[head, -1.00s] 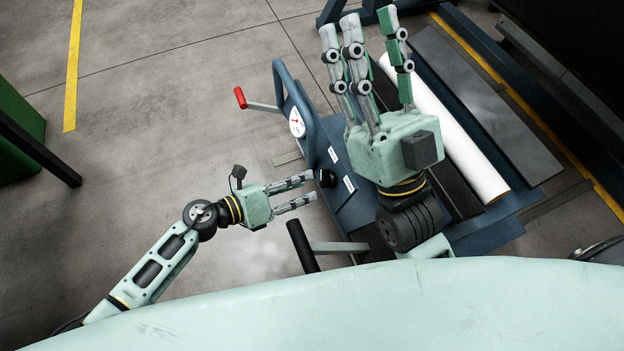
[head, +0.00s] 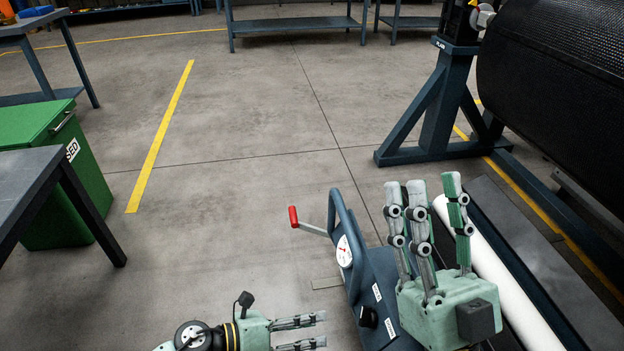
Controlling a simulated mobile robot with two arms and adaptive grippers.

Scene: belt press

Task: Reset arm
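My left gripper (head: 314,331) is at the bottom of the head view, left of the blue press unit (head: 375,292). Its fingers point right, are spread apart and hold nothing. My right gripper (head: 430,209) is in front of the press unit, with its fingers raised upward. Its fingers are apart with nothing between them. The press unit carries a gauge (head: 344,251), a dark knob (head: 368,316) and a red-handled crank (head: 293,217). My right gripper hides part of the unit.
A white roller (head: 500,275) lies right of my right gripper. A large black roll (head: 560,90) on a blue stand (head: 440,110) is at the upper right. A green bin (head: 75,190) and a dark table (head: 25,180) stand at the left. The floor between is clear.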

